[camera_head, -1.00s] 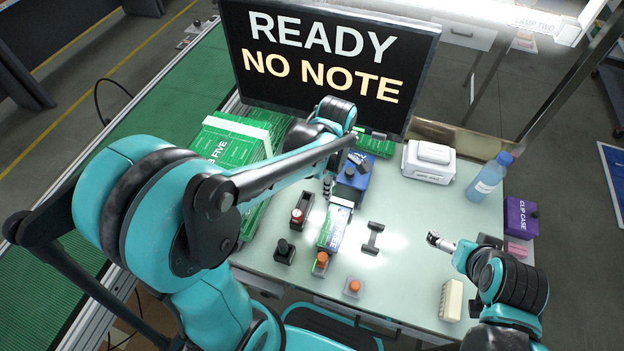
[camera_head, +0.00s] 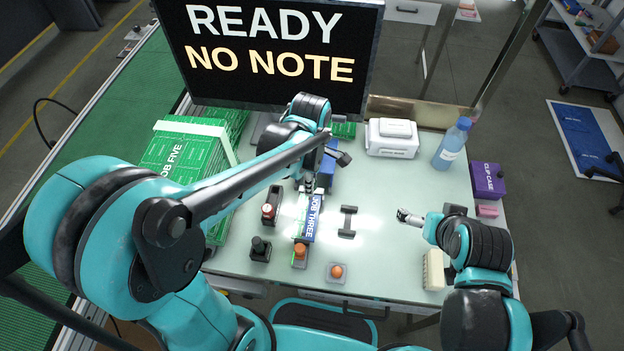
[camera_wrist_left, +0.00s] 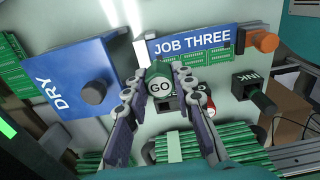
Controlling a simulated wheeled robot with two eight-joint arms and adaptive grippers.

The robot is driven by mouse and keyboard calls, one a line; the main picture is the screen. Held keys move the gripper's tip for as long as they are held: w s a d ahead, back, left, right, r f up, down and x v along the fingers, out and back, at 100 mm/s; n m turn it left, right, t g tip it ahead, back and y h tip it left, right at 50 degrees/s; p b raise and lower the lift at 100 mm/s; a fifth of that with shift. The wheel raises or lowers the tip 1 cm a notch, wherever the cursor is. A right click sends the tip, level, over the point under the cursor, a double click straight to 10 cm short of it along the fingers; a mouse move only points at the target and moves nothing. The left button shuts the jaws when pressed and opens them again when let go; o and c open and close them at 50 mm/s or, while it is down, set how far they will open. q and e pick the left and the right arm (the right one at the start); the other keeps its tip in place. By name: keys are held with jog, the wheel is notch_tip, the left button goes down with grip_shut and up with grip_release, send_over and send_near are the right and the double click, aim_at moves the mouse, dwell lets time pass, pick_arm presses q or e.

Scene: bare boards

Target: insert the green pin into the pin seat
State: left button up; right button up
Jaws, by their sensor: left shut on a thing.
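My left gripper (camera_wrist_left: 163,100) is shut on the green pin (camera_wrist_left: 160,82), whose pale end face reads "GO". In the head view, my left gripper (camera_head: 309,184) is above the table near the far end of the JOB THREE board (camera_head: 307,220); the pin is hard to make out there. A black holder with a red-topped piece (camera_head: 270,208) stands left of the board. It is partly hidden behind the gripper in the wrist view, where its red part (camera_wrist_left: 210,106) shows. I cannot tell for sure which part is the pin seat. My right gripper (camera_head: 408,217) hangs over the table's right side, away from these.
A blue DRY box (camera_wrist_left: 75,88) stands close to the left gripper. An INK stand (camera_head: 260,248), an orange knob (camera_head: 300,250), an orange button (camera_head: 337,271) and a black dumbbell-shaped piece (camera_head: 347,222) surround the board. Green boards (camera_head: 175,160) are stacked left.

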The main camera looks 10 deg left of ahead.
pick_arm(q)
jog(key=shift+a+f, duration=0.1)
jog(key=shift+f, duration=0.5)
dwell(1.1)
jog(key=shift+f+b, duration=1.9)
jog(key=shift+f, duration=0.2)
jog(key=o, duration=1.1)
jog(key=shift+r, duration=0.1)
notch_tip(320, 180, up, 12)
jog(key=shift+f, duration=0.1)
jog(key=shift+a, duration=0.1)
